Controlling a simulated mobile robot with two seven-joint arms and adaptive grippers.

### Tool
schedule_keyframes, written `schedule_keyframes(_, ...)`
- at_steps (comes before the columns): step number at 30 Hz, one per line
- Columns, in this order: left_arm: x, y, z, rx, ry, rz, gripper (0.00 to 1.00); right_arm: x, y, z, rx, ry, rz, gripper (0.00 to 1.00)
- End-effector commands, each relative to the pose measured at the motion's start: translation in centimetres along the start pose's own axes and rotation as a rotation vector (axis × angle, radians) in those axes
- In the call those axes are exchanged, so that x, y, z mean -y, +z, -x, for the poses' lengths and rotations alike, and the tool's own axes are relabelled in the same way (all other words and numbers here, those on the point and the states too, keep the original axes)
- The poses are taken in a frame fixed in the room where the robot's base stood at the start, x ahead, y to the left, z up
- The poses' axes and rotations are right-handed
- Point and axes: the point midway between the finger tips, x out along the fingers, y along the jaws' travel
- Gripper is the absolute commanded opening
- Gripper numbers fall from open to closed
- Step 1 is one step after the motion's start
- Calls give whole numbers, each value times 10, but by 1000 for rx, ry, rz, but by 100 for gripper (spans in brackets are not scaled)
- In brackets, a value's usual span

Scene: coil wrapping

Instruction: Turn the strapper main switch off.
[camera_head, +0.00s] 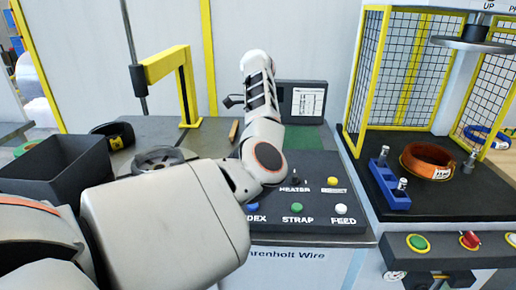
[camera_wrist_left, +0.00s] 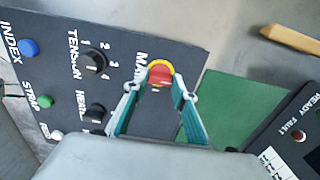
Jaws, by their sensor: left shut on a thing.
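The strapper main switch (camera_wrist_left: 160,76), a red handle on a yellow disc beside a partly covered "MA…" label, shows in the left wrist view. My left gripper (camera_wrist_left: 161,90) is shut on it, with one teal-padded finger on each side. How far the handle is turned cannot be told. In the head view my left arm reaches in from the left over the black control panel (camera_head: 315,220); it hides the main switch and the fingertips. My right gripper is not in view.
Near the switch are the heater knob (camera_wrist_left: 95,114), tension knob (camera_wrist_left: 96,62) and index button (camera_wrist_left: 29,47). A small display box (camera_head: 302,98) stands behind the panel. A caged station with a copper coil (camera_head: 427,160) is at right, a dark bin (camera_head: 62,168) at left.

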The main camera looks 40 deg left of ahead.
Motion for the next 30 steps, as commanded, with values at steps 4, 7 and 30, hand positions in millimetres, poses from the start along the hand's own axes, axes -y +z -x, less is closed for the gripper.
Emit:
schedule_keyframes(4, 0, 0, 0, 0, 0, 2, 43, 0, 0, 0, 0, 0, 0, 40)
schedule_keyframes(7, 0, 0, 0, 0, 0, 2, 43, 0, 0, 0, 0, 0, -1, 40)
schedule_keyframes(30, 0, 0, 93, -3, -2, -1, 43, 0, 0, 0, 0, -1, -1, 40)
